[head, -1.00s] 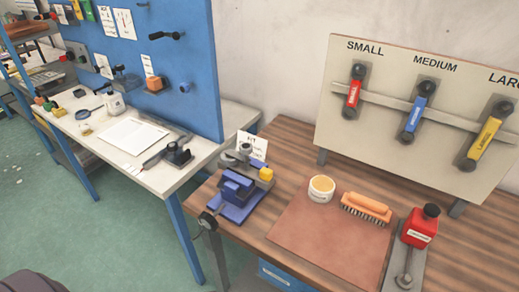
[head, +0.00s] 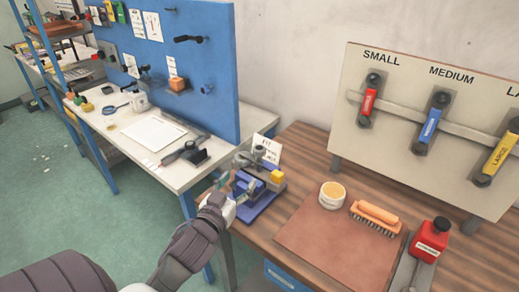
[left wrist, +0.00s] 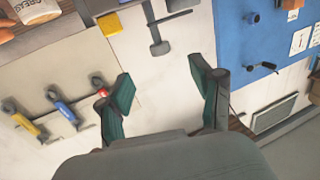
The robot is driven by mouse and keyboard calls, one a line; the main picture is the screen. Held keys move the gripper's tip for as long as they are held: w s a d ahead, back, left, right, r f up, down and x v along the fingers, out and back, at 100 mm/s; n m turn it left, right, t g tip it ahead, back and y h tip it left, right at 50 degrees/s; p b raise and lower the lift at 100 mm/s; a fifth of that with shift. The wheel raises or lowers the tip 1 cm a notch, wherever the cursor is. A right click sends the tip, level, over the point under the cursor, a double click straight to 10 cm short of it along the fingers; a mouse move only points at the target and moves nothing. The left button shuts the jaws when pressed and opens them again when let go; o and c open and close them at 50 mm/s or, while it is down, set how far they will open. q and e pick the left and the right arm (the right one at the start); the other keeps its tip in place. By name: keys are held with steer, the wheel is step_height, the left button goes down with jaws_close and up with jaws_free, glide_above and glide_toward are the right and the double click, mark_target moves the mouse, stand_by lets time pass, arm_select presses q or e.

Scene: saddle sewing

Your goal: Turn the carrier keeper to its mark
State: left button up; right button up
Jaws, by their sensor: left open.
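A blue and grey device (head: 262,205) with a yellow block (head: 278,177) stands at the left front corner of the wooden bench. I cannot tell which part of it is the carrier keeper, and no mark is legible. My left gripper (head: 228,186) overlaps the left side of this device in the head view; contact cannot be told. In the left wrist view my left gripper (left wrist: 160,72) is open, its green-padded fingers apart with nothing between them. Beyond them are a grey T-shaped metal part (left wrist: 159,47) and the yellow block (left wrist: 110,24). My right gripper is not in view.
A brown mat (head: 335,248) carries a cream tub (head: 332,195) and an orange brush (head: 376,215). A red bottle (head: 431,240) stands to their right. A board with SMALL, MEDIUM and LARGE levers (head: 432,128) stands behind. A white card (head: 267,147) stands behind the device.

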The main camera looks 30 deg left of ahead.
mark_target(257, 152)
arm_select(q)
steer(key=w+p, duration=0.1)
steer(key=w, duration=0.3)
steer(key=w+a+p, duration=0.1)
steer(key=w, duration=0.3)
steer(key=w+a+r+p, duration=0.1)
steer(key=w, duration=0.4)
steer(key=shift+a, duration=0.15)
steer(key=shift+w+a, duration=0.1)
steer(key=shift+w, duration=0.35)
jaws_close()
